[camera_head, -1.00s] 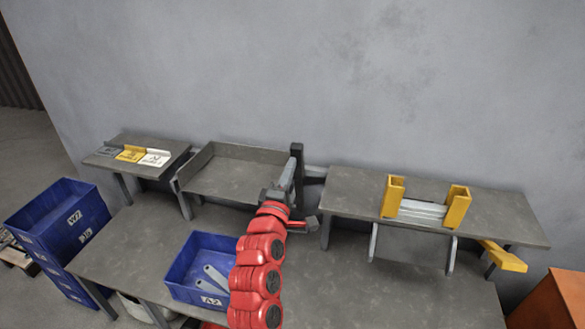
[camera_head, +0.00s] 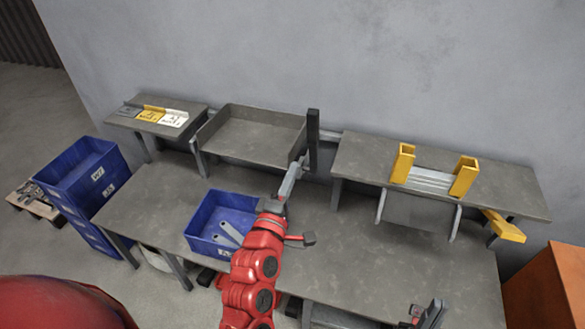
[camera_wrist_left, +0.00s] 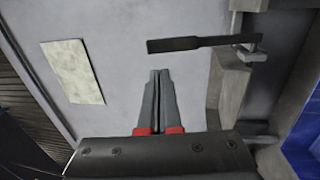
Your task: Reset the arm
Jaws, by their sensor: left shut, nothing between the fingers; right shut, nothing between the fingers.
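My left gripper (camera_head: 297,166) reaches up from the front over the middle of the bench, its jaws shut and empty, close to a dark upright post (camera_head: 313,140). In the left wrist view its two fingers (camera_wrist_left: 158,76) lie together with nothing between them, pointing toward the grey wall. My right gripper (camera_head: 432,312) shows at the bottom edge, right of the middle, shut with nothing held; most of its arm is out of view. A blue bin (camera_head: 207,243) on the bench holds grey brackets (camera_head: 230,233).
A grey tray (camera_head: 255,135) and a shelf with small labelled blocks (camera_head: 150,113) stand at the back left. A raised shelf (camera_head: 520,190) carries a yellow fixture (camera_head: 464,177). Stacked blue crates (camera_head: 85,178) stand left; an orange cabinet (camera_head: 550,290) stands right.

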